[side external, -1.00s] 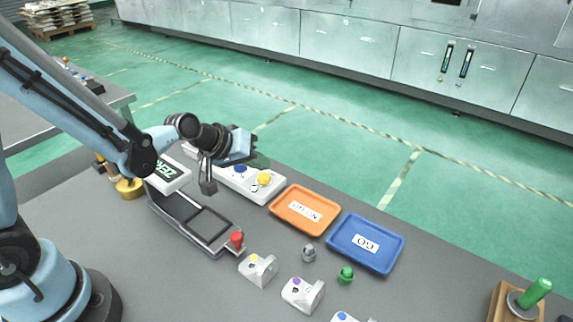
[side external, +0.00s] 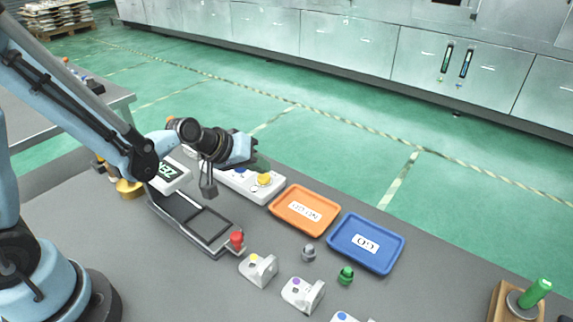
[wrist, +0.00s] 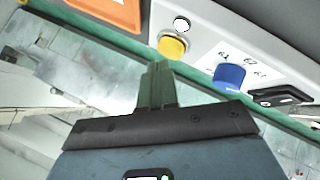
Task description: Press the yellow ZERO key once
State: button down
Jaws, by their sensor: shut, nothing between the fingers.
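The yellow key (side external: 264,180) is a round button on the right end of a white key box (side external: 236,186). I see no contact with either key.
An orange NO GO tray (side external: 283,219) and a blue GO tray (side external: 346,252) lie right of the box. A gauge stand with a red knob (side external: 236,239) and a green-lettered display (side external: 166,170) is in front. Several pale castings (side external: 258,270) stand nearer.

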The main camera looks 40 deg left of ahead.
aim_at(259, 178)
jog(key=shift+f, duration=0.45)
dwell(0.6)
jog(key=shift+r, duration=0.9)
jog(key=shift+r, duration=0.1)
jog(key=shift+r, duration=2.4)
jog(key=s+a+r+m+g+y, duration=0.1)
jog(key=s+m, duration=0.1)
jog(key=s, duration=0.5)
jog(key=s+a+r+m+y, duration=0.1)
jog(key=s+a+r+m, duration=0.1)
jog(key=s, duration=0.5)
jog(key=shift+a+m+g+y, duration=0.25)
jog(key=shift+m+g+y, duration=0.15)
jog(key=shift+m, duration=0.3)
